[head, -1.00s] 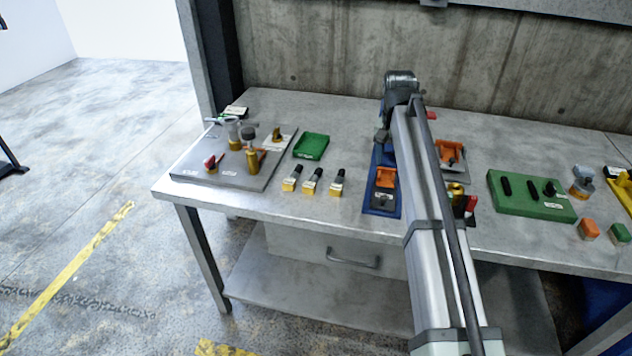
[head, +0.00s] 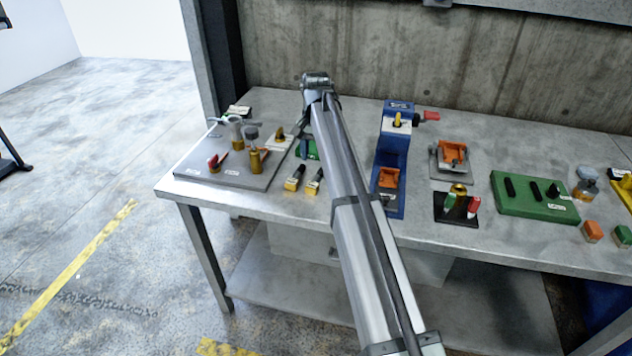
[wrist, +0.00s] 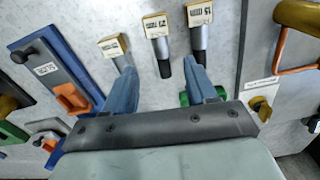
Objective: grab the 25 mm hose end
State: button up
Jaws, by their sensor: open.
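Three hose ends with yellow labelled blocks and dark and grey stems lie in a row. In the wrist view they are a left one (wrist: 111,47), a middle one (wrist: 156,27) and a right one (wrist: 199,14). I cannot surely read which is marked 25 mm. In the head view two show, the left one (head: 294,181) and the middle one (head: 315,183); my arm hides the third. My gripper (wrist: 158,75) is open and empty. In the image, the middle hose end's stem lies between its fingers.
A grey board (head: 200,172) with upright fittings stands left. A blue fixture (head: 390,158) with an orange part stands right of my arm. Bare table lies in front of the hose ends.

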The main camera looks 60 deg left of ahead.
aim_at(316, 178)
jog(key=shift+w+a+f, duration=0.1)
jog(key=shift+f, duration=2.1)
jog(key=shift+w+a+f, duration=0.1)
jog(key=shift+f, duration=2.1)
jog(key=shift+c, duration=0.2)
grip_shut()
